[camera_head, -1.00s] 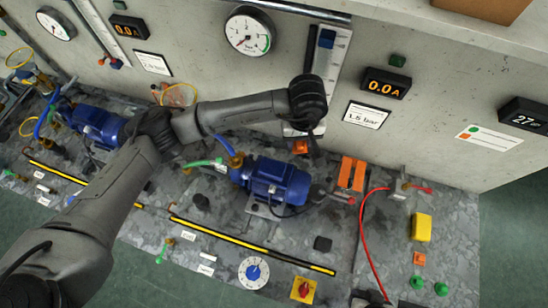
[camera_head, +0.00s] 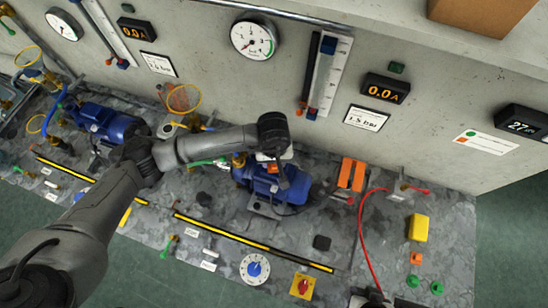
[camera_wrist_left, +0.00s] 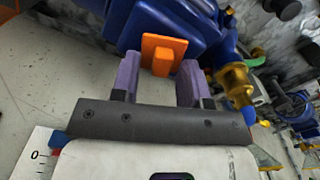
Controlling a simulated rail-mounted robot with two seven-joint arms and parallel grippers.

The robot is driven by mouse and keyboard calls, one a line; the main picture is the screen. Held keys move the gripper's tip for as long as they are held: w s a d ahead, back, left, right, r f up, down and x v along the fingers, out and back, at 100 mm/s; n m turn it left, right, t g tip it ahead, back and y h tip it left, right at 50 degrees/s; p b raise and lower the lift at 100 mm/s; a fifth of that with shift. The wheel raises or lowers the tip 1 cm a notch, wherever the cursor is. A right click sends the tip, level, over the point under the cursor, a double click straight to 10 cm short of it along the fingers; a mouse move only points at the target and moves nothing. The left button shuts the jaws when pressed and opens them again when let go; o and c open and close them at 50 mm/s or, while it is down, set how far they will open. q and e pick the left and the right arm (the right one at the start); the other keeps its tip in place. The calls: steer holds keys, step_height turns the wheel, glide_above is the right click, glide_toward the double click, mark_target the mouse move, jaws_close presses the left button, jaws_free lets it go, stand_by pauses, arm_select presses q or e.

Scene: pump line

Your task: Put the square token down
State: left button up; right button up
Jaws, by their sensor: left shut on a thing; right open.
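The square token (camera_wrist_left: 163,52) is an orange square plate with a raised block on it. In the left wrist view it sits at the tips of my left gripper (camera_wrist_left: 160,78), between the two purple-grey fingers. The blue pump motor (camera_wrist_left: 185,25) is close behind it. In the head view my left gripper (camera_head: 272,163) is over the middle pump (camera_head: 288,186), and only a bit of orange shows there. Whether the token touches the pump is not clear. A dark and pale part at the bottom edge appears to be my right gripper (camera_head: 371,299), mostly cut off.
A black square pad (camera_head: 322,242), a blue dial (camera_head: 256,269) and a red knob on a yellow plate (camera_head: 302,286) are at the bench front. A yellow block (camera_head: 418,227) and an orange block (camera_head: 416,258) stand right. The gauge panel (camera_head: 450,140) rises behind.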

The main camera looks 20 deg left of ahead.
arm_select(q)
steer(key=shift+f, duration=0.2)
steer(key=shift+f+b, duration=0.15)
steer(key=shift+b, duration=0.15)
steer(key=o, duration=0.9)
steer(key=shift+r, duration=0.45)
step_height(320, 180, up, 12)
steer(key=shift+f+b, duration=0.2)
steer(key=shift+b, duration=0.25)
